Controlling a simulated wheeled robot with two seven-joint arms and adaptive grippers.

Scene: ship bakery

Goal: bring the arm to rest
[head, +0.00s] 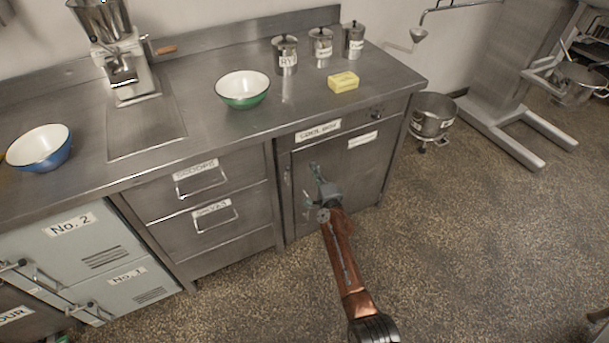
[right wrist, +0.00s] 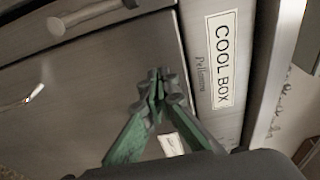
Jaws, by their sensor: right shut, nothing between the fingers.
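My right arm (head: 344,262) reaches up from the bottom of the head view, toward the front of the steel counter. Its right gripper (head: 317,172) is in front of the cool box door (head: 363,165), and I cannot tell whether it touches the door. In the right wrist view its green fingertips (right wrist: 160,85) meet with nothing between them. The "COOL BOX" label (right wrist: 222,60) shows close beside them. My left gripper is not in view.
On the counter (head: 190,75) stand a green bowl (head: 242,100), a blue bowl (head: 52,158), a yellow block (head: 343,81) and several metal canisters (head: 285,55). Drawers (head: 208,181) lie left of the cool box. The floor (head: 480,240) to the right is clear; a metal pot (head: 432,118) stands beyond.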

